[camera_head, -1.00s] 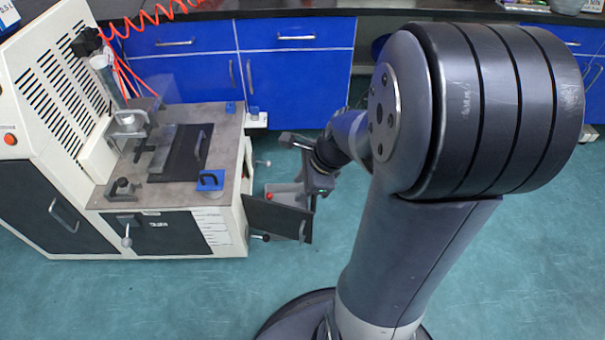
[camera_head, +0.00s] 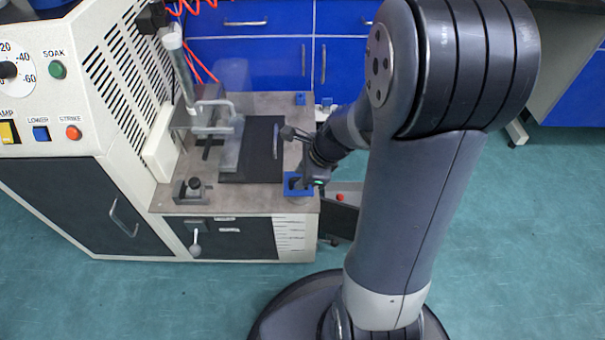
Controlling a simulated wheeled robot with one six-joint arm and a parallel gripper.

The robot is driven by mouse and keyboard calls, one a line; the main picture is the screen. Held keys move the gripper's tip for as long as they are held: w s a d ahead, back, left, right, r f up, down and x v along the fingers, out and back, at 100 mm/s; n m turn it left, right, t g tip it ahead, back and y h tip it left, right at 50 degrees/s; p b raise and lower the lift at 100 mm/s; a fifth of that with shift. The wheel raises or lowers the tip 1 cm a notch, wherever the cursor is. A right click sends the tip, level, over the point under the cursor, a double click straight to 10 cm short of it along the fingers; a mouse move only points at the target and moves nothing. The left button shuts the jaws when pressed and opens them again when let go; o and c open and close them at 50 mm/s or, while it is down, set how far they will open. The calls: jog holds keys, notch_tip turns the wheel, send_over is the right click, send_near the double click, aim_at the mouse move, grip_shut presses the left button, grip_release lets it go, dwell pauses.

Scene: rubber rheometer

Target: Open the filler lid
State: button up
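The rheometer's stone-grey worktop (camera_head: 235,198) shows left of my arm. A black flat panel with a light bar handle (camera_head: 265,150) lies on it. A small blue square piece (camera_head: 293,188) sits at the worktop's front right corner, partly covered by my gripper. Which of these is the filler lid, I cannot tell for sure. My gripper (camera_head: 308,178) is over or beside the blue piece, at the worktop's right edge. Its fingers are small and dark, and I cannot tell whether they touch anything.
A clamp frame with a slanted cylinder (camera_head: 185,75) stands at the worktop's left back. A dark block with a knob (camera_head: 194,188) is at the front left. An open side door (camera_head: 340,220) hangs below my gripper. Blue cabinets (camera_head: 255,60) stand behind; the front floor is clear.

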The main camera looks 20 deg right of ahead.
grip_shut()
jog(key=shift+r+p, duration=0.1)
jog(key=shift+p, duration=0.2)
